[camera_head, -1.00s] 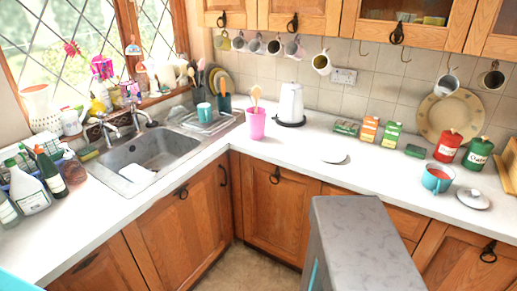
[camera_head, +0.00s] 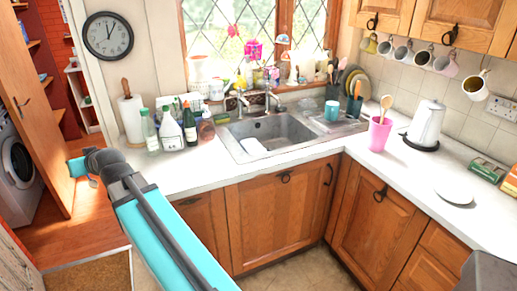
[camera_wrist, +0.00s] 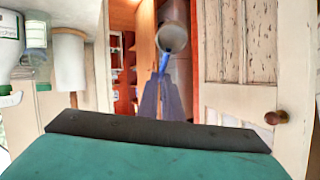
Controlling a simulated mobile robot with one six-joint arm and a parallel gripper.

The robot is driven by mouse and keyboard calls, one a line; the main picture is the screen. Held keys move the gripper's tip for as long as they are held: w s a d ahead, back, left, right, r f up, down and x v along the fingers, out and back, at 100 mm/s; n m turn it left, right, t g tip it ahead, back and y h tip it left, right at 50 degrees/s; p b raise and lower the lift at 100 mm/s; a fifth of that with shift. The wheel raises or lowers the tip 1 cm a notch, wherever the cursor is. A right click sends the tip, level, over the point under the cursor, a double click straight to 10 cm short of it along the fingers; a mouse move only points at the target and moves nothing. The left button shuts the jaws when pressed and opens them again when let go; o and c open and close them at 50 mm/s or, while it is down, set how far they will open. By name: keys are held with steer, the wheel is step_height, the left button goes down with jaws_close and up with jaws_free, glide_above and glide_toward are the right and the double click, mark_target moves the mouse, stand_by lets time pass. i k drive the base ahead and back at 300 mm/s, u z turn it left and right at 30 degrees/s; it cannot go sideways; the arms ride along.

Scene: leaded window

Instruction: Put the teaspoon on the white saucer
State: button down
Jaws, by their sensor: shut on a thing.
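In the wrist view the dark fingers of my gripper (camera_wrist: 163,100) are shut on the teaspoon (camera_wrist: 172,38). Its rounded grey bowl points away from the fingers, and its blue-looking handle runs down between them. In the head view my arm reaches toward the left. The white saucer (camera_head: 454,192) lies flat on the right-hand worktop, far to the right of my arm. Its top looks bare. The saucer does not show in the wrist view.
A pink tumbler (camera_head: 380,133) with wooden utensils and a white kettle (camera_head: 426,124) stand behind the saucer. Boxes (camera_head: 487,169) lie to its right. Bottles (camera_head: 172,130) and a paper towel roll (camera_head: 131,118) stand near my arm. The worktop around the saucer is clear.

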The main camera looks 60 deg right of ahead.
mark_target(452, 192)
steer(key=k, duration=2.05)
steer(key=z, duration=0.55)
steer(key=i, duration=1)
steer(key=u, duration=0.05)
